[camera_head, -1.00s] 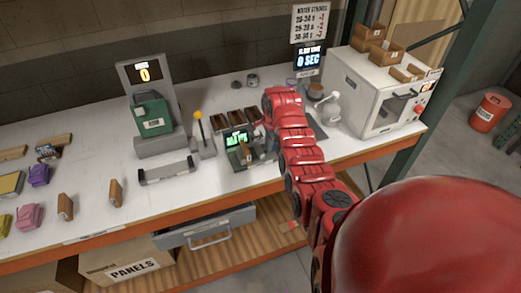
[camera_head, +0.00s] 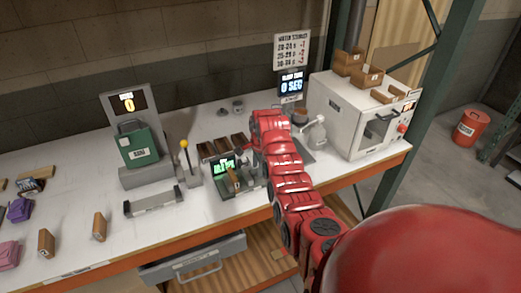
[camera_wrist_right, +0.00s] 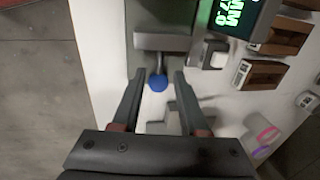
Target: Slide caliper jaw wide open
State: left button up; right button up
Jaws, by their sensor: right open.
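The caliper (camera_head: 228,190) is a dark device with a green lit display (camera_head: 223,165) on the bench. In the right wrist view its grey block (camera_wrist_right: 163,38) is at the top, with a short rod ending in a blue knob (camera_wrist_right: 157,84). The display (camera_wrist_right: 232,14) is cut off there. My right gripper (camera_wrist_right: 160,76) is open, its two fingers either side of the blue knob with gaps on both sides. In the head view my red right arm reaches the caliper's right side, and its fingers are not clearly visible. My left gripper is not in view.
A white oven-like box (camera_head: 345,125) stands right of my arm. A lever with a yellow knob (camera_head: 184,144) and a green device (camera_head: 141,145) stand to the left. Small brown blocks (camera_head: 220,143) lie behind the caliper. The bench's front edge (camera_head: 130,261) is close.

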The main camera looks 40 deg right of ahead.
jog(key=r, duration=0.1)
jog(key=r+b, duration=0.1)
jog(key=r, duration=0.1)
jog(key=shift+s, duration=0.25)
notch_tip(320, 180, up, 3)
notch_tip(320, 180, up, 5)
jog(key=p, duration=0.4)
send_over(258, 179)
jog(key=s, duration=0.2)
jog(key=shift+s+a+r, duration=0.1)
jog(key=shift+s+r, duration=0.1)
jog(key=shift+r, duration=0.95)
jog(key=shift+s+a+r, duration=0.1)
jog(key=shift+s+r, duration=0.1)
jog(key=shift+r, duration=0.95)
